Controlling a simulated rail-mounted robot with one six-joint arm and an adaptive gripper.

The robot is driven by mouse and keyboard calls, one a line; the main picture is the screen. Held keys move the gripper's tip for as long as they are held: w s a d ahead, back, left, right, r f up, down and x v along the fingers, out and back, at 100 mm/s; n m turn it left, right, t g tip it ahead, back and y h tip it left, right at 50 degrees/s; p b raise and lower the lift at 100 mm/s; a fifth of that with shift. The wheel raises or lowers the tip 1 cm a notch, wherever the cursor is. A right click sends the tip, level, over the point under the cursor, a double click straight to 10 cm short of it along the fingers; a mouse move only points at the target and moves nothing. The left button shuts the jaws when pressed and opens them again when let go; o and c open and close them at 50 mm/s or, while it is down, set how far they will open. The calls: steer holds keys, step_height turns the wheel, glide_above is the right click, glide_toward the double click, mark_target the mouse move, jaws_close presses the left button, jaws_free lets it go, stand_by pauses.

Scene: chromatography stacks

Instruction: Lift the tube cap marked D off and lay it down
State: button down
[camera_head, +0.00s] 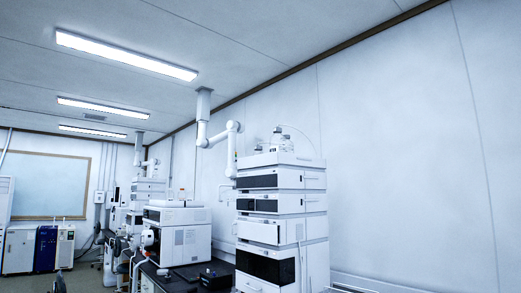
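No cap marked D can be made out in the head camera view. A small dark block (208,275) with blue parts stands on the black bench, too small to tell what it is or whether it holds tubes. My gripper is not in view.
A tall stack of white chromatography modules (281,205), with bottles (277,141) on top, stands at centre right. A white boxy instrument (178,236) stands to its left on the black bench (150,270). White jointed ducts (204,105) hang from the ceiling. The wall at right is bare.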

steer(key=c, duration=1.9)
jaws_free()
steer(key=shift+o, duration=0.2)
